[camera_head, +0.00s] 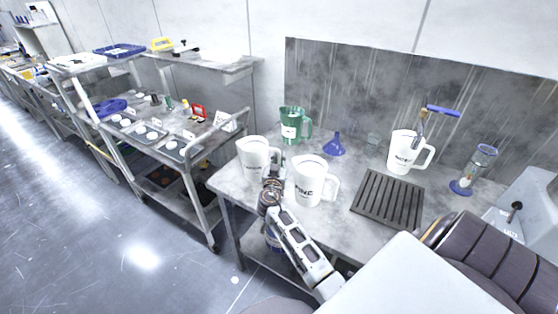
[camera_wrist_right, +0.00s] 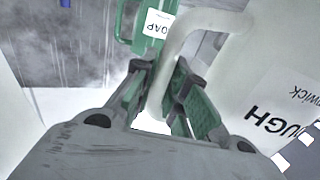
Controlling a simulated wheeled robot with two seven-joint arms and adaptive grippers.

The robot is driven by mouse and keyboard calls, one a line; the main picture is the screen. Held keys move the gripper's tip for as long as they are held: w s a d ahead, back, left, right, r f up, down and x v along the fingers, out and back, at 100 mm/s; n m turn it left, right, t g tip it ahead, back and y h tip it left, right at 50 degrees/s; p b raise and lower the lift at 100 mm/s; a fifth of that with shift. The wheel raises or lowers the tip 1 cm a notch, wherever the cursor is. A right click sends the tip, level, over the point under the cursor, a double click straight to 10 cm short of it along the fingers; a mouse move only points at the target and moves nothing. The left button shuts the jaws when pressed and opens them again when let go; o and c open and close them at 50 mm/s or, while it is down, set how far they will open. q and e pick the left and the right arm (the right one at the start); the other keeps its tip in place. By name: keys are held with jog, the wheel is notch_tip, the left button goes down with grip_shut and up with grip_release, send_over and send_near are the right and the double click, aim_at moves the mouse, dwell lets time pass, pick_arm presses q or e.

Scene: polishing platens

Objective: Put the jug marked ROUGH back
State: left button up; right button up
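The white jug marked ROUGH (camera_wrist_right: 280,105) fills the right of the wrist view, its lettering upside down there. In the head view it appears to be the left white jug (camera_head: 252,150), near the table's left end. My right gripper (camera_wrist_right: 165,75) has its green fingers closed in on both sides of the jug's white handle (camera_wrist_right: 176,45). In the head view, the right gripper (camera_head: 271,180) is at that jug's right side. I cannot tell whether the jug touches the table. My left gripper is not in view.
A second white jug (camera_head: 308,182) stands close on the right. A green jug (camera_head: 291,126), labelled SOAP in the wrist view (camera_wrist_right: 150,28), stands behind. A blue funnel (camera_head: 334,146), dark slatted rack (camera_head: 388,199), another white jug (camera_head: 401,153) and a glass cylinder (camera_head: 477,168) are farther right.

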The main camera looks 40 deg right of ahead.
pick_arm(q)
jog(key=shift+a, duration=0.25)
pick_arm(e)
jog(key=o, duration=0.4)
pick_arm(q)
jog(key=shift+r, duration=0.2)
pick_arm(e)
jog(key=shift+r, duration=0.15)
